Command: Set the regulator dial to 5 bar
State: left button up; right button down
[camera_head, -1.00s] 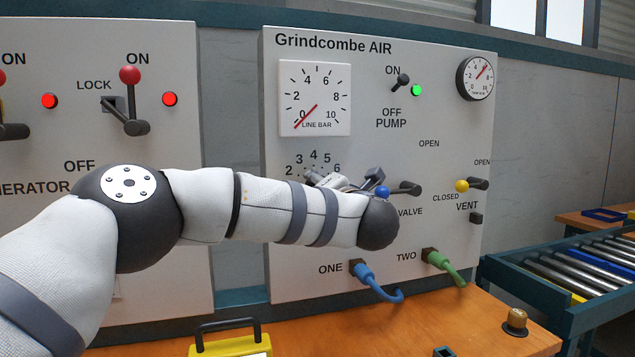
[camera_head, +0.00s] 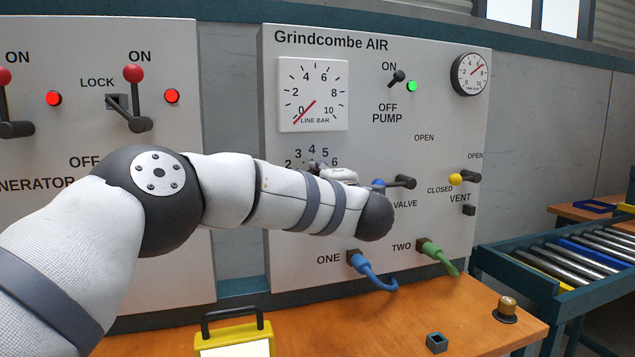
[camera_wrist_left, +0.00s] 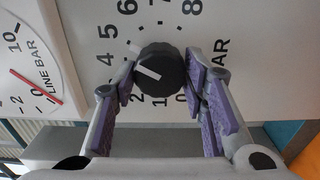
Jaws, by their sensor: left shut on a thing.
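The regulator dial is a black round knob (camera_wrist_left: 163,70) with a white pointer mark, seen close in the left wrist view. Its mark points toward the side of the scale with 4 and 5; the exact reading is hard to tell. My left gripper (camera_wrist_left: 165,82) has its purple-padded fingers on either side of the knob and is shut on it. In the head view my forearm hides the knob and most of the gripper; the scale numbers (camera_head: 312,150) show above it. The line gauge (camera_head: 313,95) has its red needle near 0. My right gripper is not in view.
The pump switch (camera_head: 397,77) is beside a lit green lamp (camera_head: 411,86). The valve lever (camera_head: 402,182) and yellow-tipped vent lever (camera_head: 458,179) are right of my wrist. Blue (camera_head: 371,271) and green (camera_head: 440,256) hoses hang below. A yellow-framed case (camera_head: 236,335) stands on the bench.

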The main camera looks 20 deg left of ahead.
pick_arm(q)
jog(key=shift+r, duration=0.1)
dwell(0.3)
jog(key=o, duration=1.2)
jog(key=shift+c, duration=0.2)
jog(key=v, duration=1.2)
